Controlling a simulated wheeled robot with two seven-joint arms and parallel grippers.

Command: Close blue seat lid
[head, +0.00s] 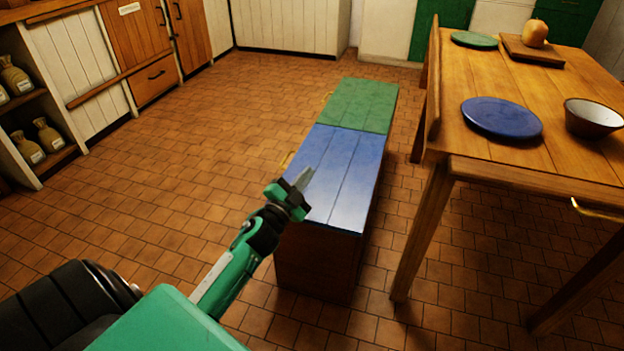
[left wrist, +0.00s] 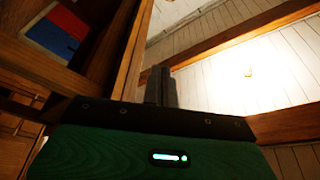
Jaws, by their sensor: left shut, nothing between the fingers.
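The blue seat lid (head: 345,175) lies flat on the near half of a long wooden bench (head: 318,265), about level with the green lid (head: 362,103) on the far half. A small brass pull (head: 287,160) shows at its left edge. My left gripper (head: 304,178) is over the lid's left part in the head view, fingers shut and empty. I cannot tell whether the fingertips touch the lid. The left wrist view shows the shut fingers (left wrist: 162,87) pointing up past wooden beams, with no lid in sight. My right gripper is not in view.
A wooden table (head: 500,180) stands right of the bench, with a blue plate (head: 502,118), a bowl (head: 594,117), a green plate (head: 474,40) and a board. Cabinets and shelves line the left wall. The tiled floor (head: 200,130) left of the bench is clear.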

